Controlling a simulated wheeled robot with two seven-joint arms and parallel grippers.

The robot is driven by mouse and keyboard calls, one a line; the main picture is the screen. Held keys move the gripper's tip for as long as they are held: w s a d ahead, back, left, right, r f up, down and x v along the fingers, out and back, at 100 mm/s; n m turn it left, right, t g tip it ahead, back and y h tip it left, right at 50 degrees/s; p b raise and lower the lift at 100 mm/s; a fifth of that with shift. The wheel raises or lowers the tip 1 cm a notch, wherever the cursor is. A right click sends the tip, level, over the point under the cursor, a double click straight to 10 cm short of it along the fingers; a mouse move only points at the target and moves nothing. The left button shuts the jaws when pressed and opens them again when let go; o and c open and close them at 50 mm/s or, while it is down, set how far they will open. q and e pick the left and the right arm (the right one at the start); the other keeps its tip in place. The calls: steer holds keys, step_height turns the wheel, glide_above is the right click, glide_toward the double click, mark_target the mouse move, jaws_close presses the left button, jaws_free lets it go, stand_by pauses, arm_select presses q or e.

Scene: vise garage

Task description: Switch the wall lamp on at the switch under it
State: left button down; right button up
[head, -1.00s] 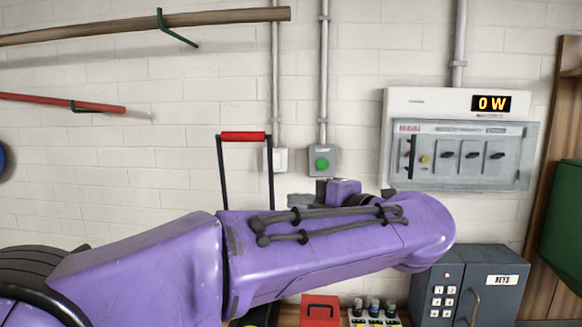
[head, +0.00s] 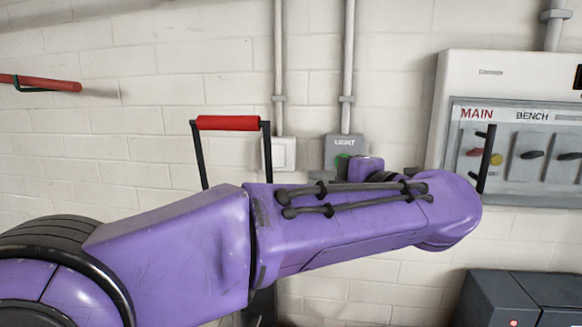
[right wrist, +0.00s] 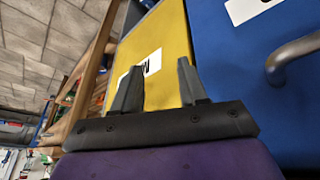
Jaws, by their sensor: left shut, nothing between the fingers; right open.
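A grey box labelled LIGHT (head: 346,143) with a green button is on the wall at the foot of a conduit in the head view. The button's lower part is hidden behind my left gripper. A white switch box (head: 284,153) sits just left of it, below another conduit. No lamp is in view. My left gripper (head: 343,172) is shut and mostly hidden behind my purple forearm; it overlaps the LIGHT box in the picture, and I cannot tell whether it touches. My right gripper (right wrist: 158,84) is open and empty in the right wrist view, in front of a yellow panel (right wrist: 165,45).
A black frame with a red grip (head: 228,123) stands left of the switch boxes. A grey panel marked MAIN and BENCH (head: 520,150) with levers is on the right. A grey cabinet (head: 500,300) is below it. A blue front with a handle (right wrist: 250,70) is beside the yellow panel.

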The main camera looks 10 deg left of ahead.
arm_select(q)
steer(key=p, duration=0.4)
glide_toward(277, 167)
steer(key=x, duration=0.4)
steer(key=shift+w+a+r, duration=0.2)
steer(key=shift+w+a+f, duration=0.25)
steer(key=shift+w+a, duration=0.1)
steer(key=shift+w, duration=0.15)
arm_select(e)
steer(key=r, duration=0.4)
steer(key=shift+s+r, duration=0.2)
